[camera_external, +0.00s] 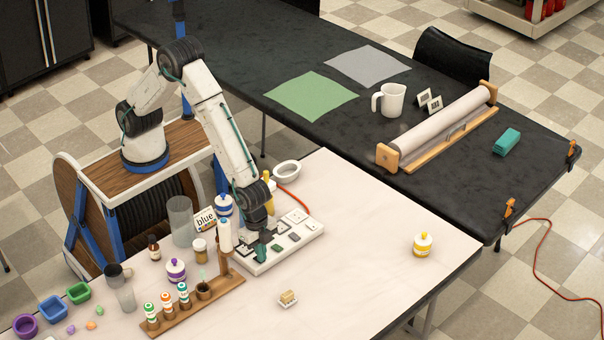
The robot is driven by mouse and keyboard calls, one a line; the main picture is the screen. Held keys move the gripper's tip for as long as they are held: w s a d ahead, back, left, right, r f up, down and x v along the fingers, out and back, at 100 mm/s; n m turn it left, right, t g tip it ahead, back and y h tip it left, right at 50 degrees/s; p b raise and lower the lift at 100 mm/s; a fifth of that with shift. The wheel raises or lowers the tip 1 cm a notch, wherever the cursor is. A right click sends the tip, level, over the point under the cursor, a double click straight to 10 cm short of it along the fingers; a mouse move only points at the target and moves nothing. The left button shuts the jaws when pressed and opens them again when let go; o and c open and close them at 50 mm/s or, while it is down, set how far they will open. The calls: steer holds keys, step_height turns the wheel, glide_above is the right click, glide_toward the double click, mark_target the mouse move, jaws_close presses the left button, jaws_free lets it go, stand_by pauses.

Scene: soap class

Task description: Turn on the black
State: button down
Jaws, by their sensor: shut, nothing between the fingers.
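A white power strip (314,227) lies on the pale table, with sockets along its top and several small coloured switches along its front side. A green switch (276,247) and a dark grey or black switch (294,237) show. My gripper (263,236) is shut and empty, pointing down over the left end of the strip. It hides part of that end, and I cannot tell whether its tips touch a switch. The on or off positions of the switches are too small to read.
A wooden rack (190,316) with colour-capped bottles stands close left of the strip. The table between is mostly clear.

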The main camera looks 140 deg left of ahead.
steer(key=shift+f, duration=0.25)
steer(key=shift+s, duration=0.1)
stand_by(0.3)
steer(key=shift+s+r, duration=0.15)
steer(key=shift+s, duration=0.55)
steer(key=shift+r, duration=0.1)
step_height(320, 180, up, 14)
steer(key=s, duration=0.1)
steer(key=shift+s, duration=0.3)
